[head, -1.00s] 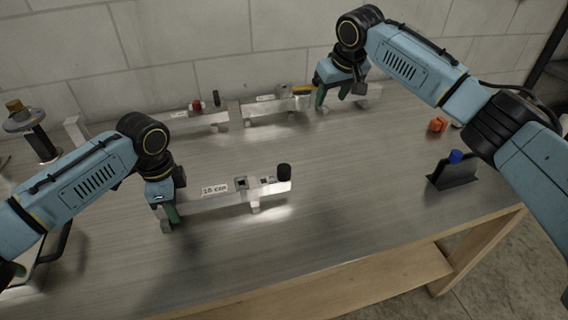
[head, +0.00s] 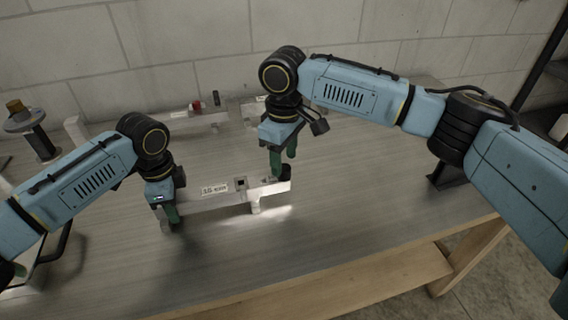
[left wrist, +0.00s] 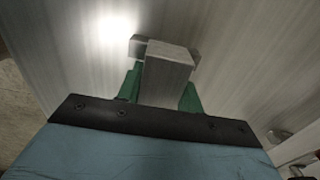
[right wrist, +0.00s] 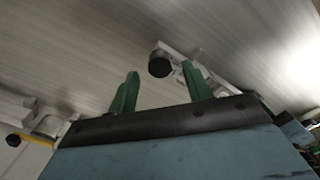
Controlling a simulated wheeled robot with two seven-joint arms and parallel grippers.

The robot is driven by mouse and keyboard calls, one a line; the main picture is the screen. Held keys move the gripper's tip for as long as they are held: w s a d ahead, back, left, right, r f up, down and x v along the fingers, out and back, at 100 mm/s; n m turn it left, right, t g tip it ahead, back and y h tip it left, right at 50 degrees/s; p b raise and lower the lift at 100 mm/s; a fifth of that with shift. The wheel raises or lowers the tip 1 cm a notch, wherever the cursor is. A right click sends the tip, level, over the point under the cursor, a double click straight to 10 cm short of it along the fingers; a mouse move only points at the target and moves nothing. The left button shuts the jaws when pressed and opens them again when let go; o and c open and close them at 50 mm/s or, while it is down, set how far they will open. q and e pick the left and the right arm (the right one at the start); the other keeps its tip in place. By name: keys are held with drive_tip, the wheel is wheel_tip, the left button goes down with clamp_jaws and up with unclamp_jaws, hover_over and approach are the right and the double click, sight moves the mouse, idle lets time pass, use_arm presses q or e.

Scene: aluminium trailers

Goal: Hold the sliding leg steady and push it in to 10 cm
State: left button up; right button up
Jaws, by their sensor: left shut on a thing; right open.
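The sliding leg is part of an aluminium piece (head: 232,197) with a "10 cm" label (head: 214,189), standing on the near part of the bench. My left gripper (head: 172,218) is shut on its left end; in the left wrist view the green fingers (left wrist: 163,90) clasp the square metal bar (left wrist: 167,68). A black round cap (right wrist: 159,64) is at the other end of the piece. My right gripper (head: 283,160) is open above and just behind that end, and partly covers the cap in the head view. In the right wrist view the cap lies beyond the open fingers (right wrist: 158,90).
A second aluminium assembly with a red knob (head: 196,107) stands at the back, partly hidden by my right arm. A black post with a round top (head: 36,132) is at the far left. The bench (head: 340,210) right of the piece is clear.

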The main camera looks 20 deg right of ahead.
drive_tip(key=shift+f, duration=1.35)
drive_tip(key=shift+c, duration=0.4)
clamp_jaws()
